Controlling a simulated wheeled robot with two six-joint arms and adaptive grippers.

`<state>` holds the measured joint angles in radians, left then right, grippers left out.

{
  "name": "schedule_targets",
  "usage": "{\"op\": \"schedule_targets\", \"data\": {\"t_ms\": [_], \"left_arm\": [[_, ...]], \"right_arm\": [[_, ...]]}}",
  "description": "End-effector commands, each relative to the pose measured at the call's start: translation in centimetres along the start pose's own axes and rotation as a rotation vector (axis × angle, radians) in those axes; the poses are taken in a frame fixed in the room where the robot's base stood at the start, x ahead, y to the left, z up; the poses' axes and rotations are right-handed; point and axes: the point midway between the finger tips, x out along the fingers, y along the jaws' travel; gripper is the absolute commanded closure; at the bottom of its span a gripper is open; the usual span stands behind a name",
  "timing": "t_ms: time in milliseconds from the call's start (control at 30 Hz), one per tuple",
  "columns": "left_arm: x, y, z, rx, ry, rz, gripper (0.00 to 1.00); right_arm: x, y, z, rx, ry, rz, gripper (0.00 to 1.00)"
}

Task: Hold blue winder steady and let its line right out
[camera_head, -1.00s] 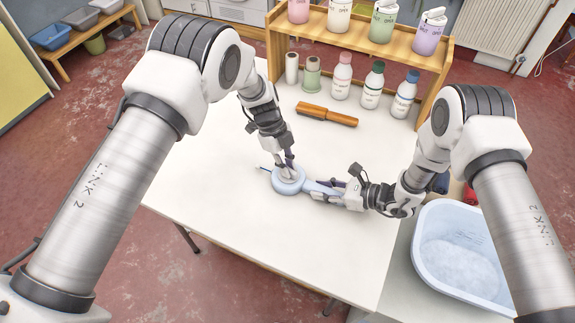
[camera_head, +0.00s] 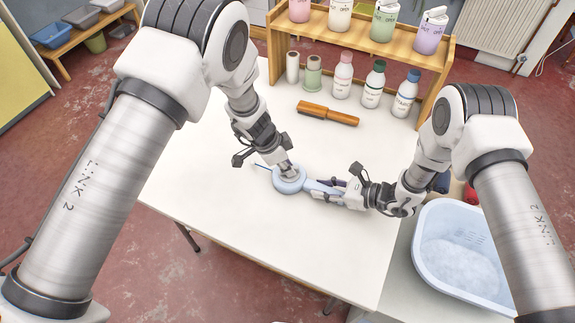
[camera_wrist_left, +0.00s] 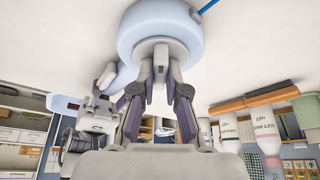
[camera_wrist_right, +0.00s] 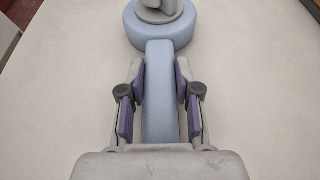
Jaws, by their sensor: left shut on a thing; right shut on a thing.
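The blue winder (camera_head: 288,183) lies on the white table, a round pale-blue body with a straight handle pointing right. A grey crank sits on top of the body. A short darker blue line (camera_head: 262,166) sticks out of its left side and shows at the top of the left wrist view (camera_wrist_left: 207,7). My left gripper (camera_head: 288,171) is shut on the grey crank knob (camera_wrist_left: 161,62) from above. My right gripper (camera_head: 328,188) is shut on the pale-blue handle (camera_wrist_right: 159,90), with a finger on each side. The left fingers hide part of the crank.
An orange-brown brush (camera_head: 328,113) lies behind the winder. Several bottles and a wooden shelf (camera_head: 375,42) stand at the back of the table. A pale-blue basin (camera_head: 425,262) is at the lower right. The table's front and left are clear.

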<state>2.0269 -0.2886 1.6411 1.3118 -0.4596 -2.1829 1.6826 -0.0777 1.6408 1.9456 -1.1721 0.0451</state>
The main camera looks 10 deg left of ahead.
Motion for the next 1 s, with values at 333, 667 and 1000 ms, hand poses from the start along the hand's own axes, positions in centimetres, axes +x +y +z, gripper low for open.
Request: {"op": "schedule_targets", "data": {"t_ms": [333, 667, 1000], "left_arm": [[0.03, 0.22, -0.10, -0.276, 0.000, -0.114, 1.00], [0.06, 0.27, -0.12, -0.438, 0.001, -0.181, 1.00], [0.05, 0.26, -0.13, -0.479, 0.002, -0.198, 1.00]], "right_arm": [[0.06, 0.09, 0.02, -0.002, -0.001, 0.003, 1.00], [0.06, 0.10, 0.03, -0.002, -0.001, 0.003, 1.00], [0.06, 0.10, 0.03, -0.002, -0.001, 0.003, 1.00]]}}
